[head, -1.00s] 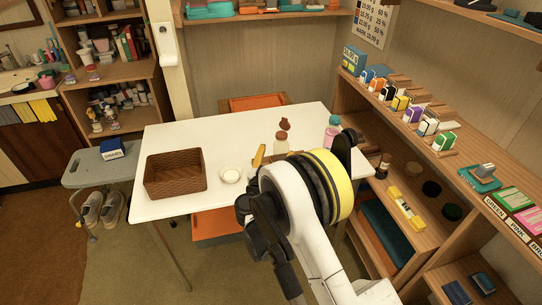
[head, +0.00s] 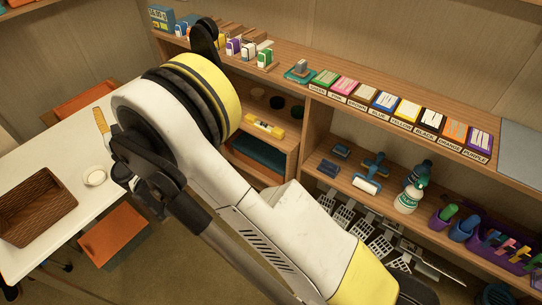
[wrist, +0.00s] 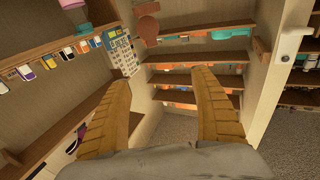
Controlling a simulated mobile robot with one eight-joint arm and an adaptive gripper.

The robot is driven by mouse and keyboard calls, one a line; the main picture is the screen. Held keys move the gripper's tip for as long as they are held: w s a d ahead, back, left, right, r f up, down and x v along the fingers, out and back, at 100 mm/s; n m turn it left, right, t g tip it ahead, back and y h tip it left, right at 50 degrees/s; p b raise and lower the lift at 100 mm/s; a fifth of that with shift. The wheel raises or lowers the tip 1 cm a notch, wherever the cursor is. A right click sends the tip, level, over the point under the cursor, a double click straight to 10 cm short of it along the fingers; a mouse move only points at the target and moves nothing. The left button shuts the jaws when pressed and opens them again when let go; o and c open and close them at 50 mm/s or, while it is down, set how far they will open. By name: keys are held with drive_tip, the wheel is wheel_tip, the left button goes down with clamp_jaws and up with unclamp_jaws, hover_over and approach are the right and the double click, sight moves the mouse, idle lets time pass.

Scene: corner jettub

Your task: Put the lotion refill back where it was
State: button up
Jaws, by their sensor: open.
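I cannot tell for sure which item is the lotion refill. A white bottle with a green label and green cap (head: 408,198) stands on the lower right shelf, with a dark teal bottle (head: 420,172) just behind it. Their labels are too small to read. My gripper shows in the wrist view (wrist: 162,82) with its two ridged tan fingers wide apart and nothing between them. In the head view my arm hides most of the gripper and part of the white table (head: 55,145). The two bottles on the shelf stand well to the right of the gripper.
A brown wicker basket (head: 38,208) and a small pale bowl (head: 95,176) sit on the table. The upper shelf holds several colored, labelled pads (head: 407,110). A purple caddy (head: 500,250) stands on the lower shelf. An orange stool (head: 115,238) is beside the table.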

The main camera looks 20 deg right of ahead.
drive_tip(key=s+d+r+n+y, duration=0.1)
drive_tip(key=d+r+n+y, duration=0.2)
drive_tip(key=r, duration=0.8)
drive_tip(key=s+d+r+n+g+y, duration=0.1)
drive_tip(key=s+d+r+g+y, duration=0.15)
drive_tip(key=s+d+r, duration=0.45)
drive_tip(key=s+d+f+m+g+h, duration=0.1)
drive_tip(key=s+d+f+g+h, duration=0.1)
drive_tip(key=s+d+f, duration=0.3)
drive_tip(key=s+d+f+m+g+h, duration=0.2)
drive_tip(key=s+d+f+g+h, duration=0.1)
drive_tip(key=s+d, duration=0.8)
drive_tip(key=s+d+f+m+g+h, duration=0.1)
drive_tip(key=s+d+f+g, duration=0.3)
drive_tip(key=s, duration=1)
drive_tip(key=d+f+h, duration=0.1)
drive_tip(key=d+f, duration=0.2)
drive_tip(key=d, duration=0.2)
drive_tip(key=shift+s+f+m, duration=0.15)
drive_tip(key=shift+s+m, duration=0.1)
drive_tip(key=shift+m, duration=0.15)
drive_tip(key=shift+a+h, duration=0.1)
drive_tip(key=shift+h, duration=0.15)
